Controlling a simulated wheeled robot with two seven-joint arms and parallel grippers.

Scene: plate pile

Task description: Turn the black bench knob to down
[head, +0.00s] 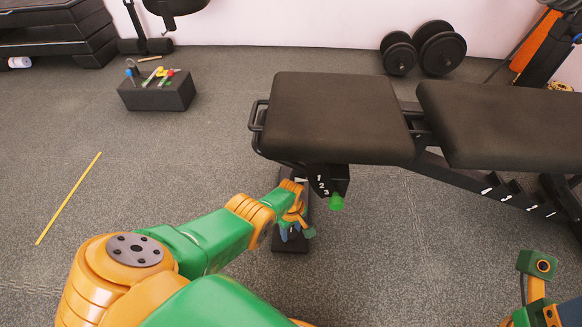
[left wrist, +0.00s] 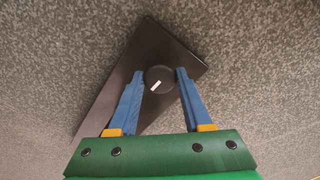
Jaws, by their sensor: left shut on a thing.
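The black bench knob (left wrist: 159,79) shows in the left wrist view as a round dial with a short white mark. The mark points down and slightly left in that picture. It sits on a dark rectangular panel (left wrist: 140,62). My left gripper (left wrist: 160,74) has its blue fingers on either side of the knob and is shut on it. In the head view my left gripper (head: 291,232) is low in front of the bench (head: 338,118), and the knob cannot be made out there. My right gripper's fingers are not visible; only part of that arm shows at lower right.
A green knob (head: 336,203) hangs beneath the bench beside numbers 1, 2, 3. A black block (head: 155,96) with small tools stands at left. Dumbbells (head: 440,50) lie by the wall. A yellow strip (head: 68,198) is on the otherwise open floor at left.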

